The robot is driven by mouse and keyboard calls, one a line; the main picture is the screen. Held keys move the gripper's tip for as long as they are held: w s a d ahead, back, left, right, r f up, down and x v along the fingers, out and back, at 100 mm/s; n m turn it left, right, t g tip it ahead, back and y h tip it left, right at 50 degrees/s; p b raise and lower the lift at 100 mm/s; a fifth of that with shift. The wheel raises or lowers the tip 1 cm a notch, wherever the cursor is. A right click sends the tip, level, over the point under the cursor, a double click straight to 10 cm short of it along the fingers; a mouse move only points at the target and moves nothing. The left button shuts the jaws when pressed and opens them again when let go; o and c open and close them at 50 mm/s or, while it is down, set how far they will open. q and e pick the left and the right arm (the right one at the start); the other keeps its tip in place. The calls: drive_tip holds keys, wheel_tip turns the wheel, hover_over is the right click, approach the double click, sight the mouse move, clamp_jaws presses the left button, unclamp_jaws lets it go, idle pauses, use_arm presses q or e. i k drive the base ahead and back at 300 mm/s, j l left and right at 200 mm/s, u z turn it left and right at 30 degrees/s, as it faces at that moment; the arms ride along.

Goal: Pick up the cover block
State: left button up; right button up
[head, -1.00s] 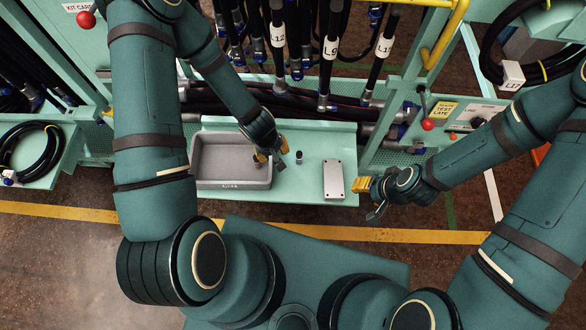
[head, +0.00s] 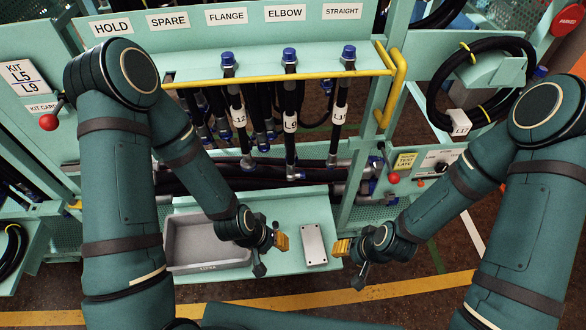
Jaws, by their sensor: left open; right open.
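The cover block (head: 314,245) is a flat light-grey rectangular block with small dark dots near its corners. It lies on the pale green shelf (head: 290,210) in the head view, right of the grey tray. My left gripper (head: 270,255) is open and empty, just left of the block, between it and the tray. My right gripper (head: 351,262) is open and empty, just right of the block, near the shelf's right end. Each gripper shows a yellow pad on the finger nearer the block. A gap shows between the block and each gripper.
The grey tray (head: 208,266) stands on the shelf's left part. Hoses (head: 290,120) with blue caps hang from a labelled rack behind the shelf. A yellow rail (head: 280,76) runs along the rack. A panel with a red knob (head: 394,178) is at the right.

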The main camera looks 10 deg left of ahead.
sight(314, 250)
drive_tip(key=z, duration=0.85)
drive_tip(key=k+j+z, duration=0.2)
drive_tip(key=z, duration=0.3)
drive_tip(key=k+j+z, duration=0.15)
drive_tip(key=z, duration=0.3)
drive_tip(key=k+j, duration=0.1)
drive_tip(key=k, duration=0.3)
